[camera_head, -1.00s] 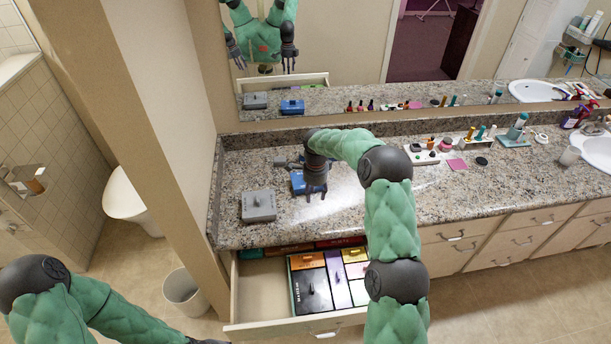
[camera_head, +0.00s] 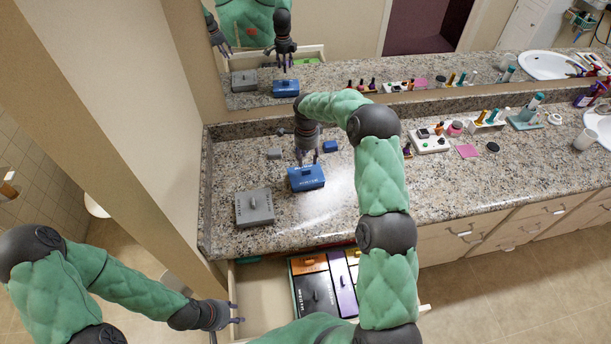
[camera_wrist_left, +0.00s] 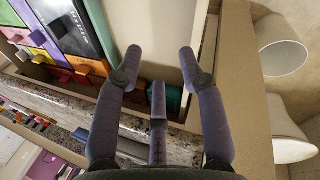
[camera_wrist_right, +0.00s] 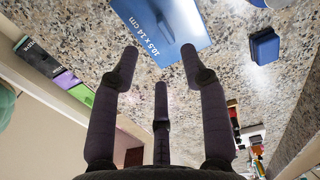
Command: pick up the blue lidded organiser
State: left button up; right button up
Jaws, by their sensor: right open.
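The blue lidded organiser (camera_head: 306,178) stands on the granite counter, with a small knob on its lid. In the right wrist view its blue lid (camera_wrist_right: 168,28) shows beyond the fingertips, with white lettering "10.5 x 14 cm". My right gripper (camera_head: 308,158) points down just above and behind the organiser. It is open with nothing between its fingers (camera_wrist_right: 160,62). My left gripper (camera_head: 238,314) is at the open drawer, low at the left. In the left wrist view its fingers (camera_wrist_left: 163,65) are spread and empty over the drawer's edge.
A grey lidded organiser (camera_head: 254,208) stands left of the blue one. A small blue box (camera_head: 330,146) and a small grey box (camera_head: 273,153) sit behind. The open drawer (camera_head: 262,292) holds several coloured boxes. A mirror backs the counter.

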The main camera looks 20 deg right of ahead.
aim_at(306, 170)
jog(key=f, duration=0.5)
jog(key=f+b, duration=0.1)
jog(key=f, duration=0.2)
jog(key=shift+w+d+f, duration=0.1)
jog(key=shift+w+f, duration=0.2)
grip_shut()
